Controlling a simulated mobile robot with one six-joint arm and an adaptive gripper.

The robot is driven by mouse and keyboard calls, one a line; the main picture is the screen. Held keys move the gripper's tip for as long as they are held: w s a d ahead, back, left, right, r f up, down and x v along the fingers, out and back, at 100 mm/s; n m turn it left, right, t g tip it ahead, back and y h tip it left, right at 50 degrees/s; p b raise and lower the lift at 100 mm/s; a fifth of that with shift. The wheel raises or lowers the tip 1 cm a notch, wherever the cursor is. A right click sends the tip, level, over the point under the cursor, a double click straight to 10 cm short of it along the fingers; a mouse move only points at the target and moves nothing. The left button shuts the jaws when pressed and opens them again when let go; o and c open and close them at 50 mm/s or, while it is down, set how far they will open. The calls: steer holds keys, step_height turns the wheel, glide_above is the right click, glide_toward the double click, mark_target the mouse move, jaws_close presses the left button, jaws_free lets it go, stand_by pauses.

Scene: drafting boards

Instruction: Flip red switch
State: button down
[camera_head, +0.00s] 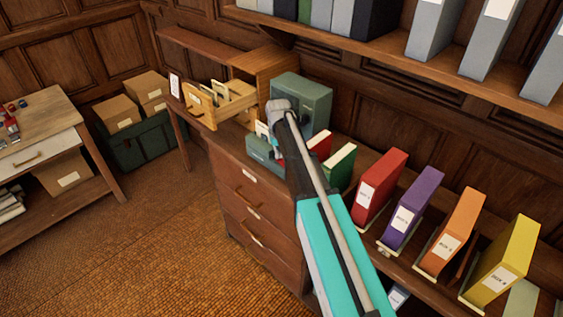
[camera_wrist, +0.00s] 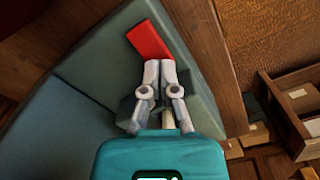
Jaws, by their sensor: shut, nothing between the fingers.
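The red switch (camera_wrist: 150,41) shows in the wrist view as a flat red lever, tilted, on a grey-green machine (camera_wrist: 98,75). My gripper (camera_wrist: 160,64) is shut and empty, with its fingertips at the near end of the red switch. I cannot tell whether they touch it. In the camera_head view the machine (camera_head: 312,98) stands on the wooden cabinet by the wall, and my gripper (camera_head: 279,106) is in front of its left side. The red switch cannot be made out in that view.
Red, purple, orange and yellow binders (camera_head: 491,268) stand in a row right of my arm. An open wooden card drawer (camera_head: 203,112) juts out left of the machine. A shelf (camera_head: 400,62) with grey binders hangs above. The floor (camera_head: 150,245) at left is clear.

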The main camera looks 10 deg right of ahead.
steer(key=shift+f+b, duration=0.35)
steer(key=shift+f, duration=0.05)
stand_by(0.4)
steer(key=shift+r, duration=0.15)
steer(key=shift+r+p, duration=3.4)
steer(key=shift+p, duration=0.15)
steer(key=shift+s, duration=0.1)
